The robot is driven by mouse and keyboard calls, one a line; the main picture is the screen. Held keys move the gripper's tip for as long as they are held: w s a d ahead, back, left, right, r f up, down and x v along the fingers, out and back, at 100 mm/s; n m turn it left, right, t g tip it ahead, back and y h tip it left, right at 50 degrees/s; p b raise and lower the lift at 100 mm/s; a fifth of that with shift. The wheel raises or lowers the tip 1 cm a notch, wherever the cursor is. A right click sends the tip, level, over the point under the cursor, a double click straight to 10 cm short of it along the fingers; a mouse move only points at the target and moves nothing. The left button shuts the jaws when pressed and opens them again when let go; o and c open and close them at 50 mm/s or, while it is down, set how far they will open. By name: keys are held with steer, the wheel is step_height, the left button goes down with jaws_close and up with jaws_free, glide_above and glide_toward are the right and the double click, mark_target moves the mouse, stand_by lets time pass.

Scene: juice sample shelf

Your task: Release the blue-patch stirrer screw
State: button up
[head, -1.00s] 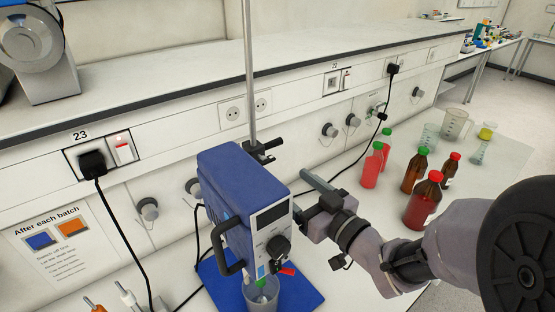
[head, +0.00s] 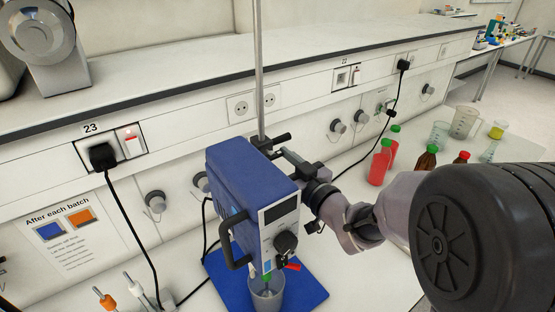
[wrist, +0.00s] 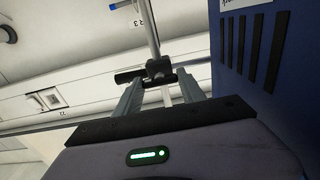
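The blue stirrer (head: 240,180) hangs on an upright metal rod (head: 259,70) above a blue base plate (head: 305,285). A dark clamp (head: 264,146) joins it to the rod, with a black screw handle (head: 282,139) sticking out to the right. In the wrist view, the clamp (wrist: 158,69) and a black bar (wrist: 131,75) lie just beyond my gripper (wrist: 158,80). Its two grey fingers are apart, one on each side of the clamp's line. I cannot tell whether they touch it. In the head view my gripper (head: 292,160) is right beside the clamp, behind the stirrer.
A cup (head: 266,294) stands under the stirrer. A red-liquid bottle (head: 379,165), brown bottles (head: 425,160) and beakers (head: 464,122) stand to the right. A black plug (head: 103,156) and a lit switch (head: 131,142) are at left. A sign (head: 65,235) shows blue and orange patches.

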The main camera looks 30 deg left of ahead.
steer(key=shift+c, duration=1)
steer(key=shift+f+b, duration=0.1)
steer(key=shift+b, duration=0.4)
steer(key=n+b, duration=0.8)
steer(key=b, duration=0.3)
steer(key=shift+f, duration=0.15)
steer(key=shift+r+n+b, duration=0.2)
steer(key=shift+n+b, duration=3.95)
steer(key=shift+n, duration=0.95)
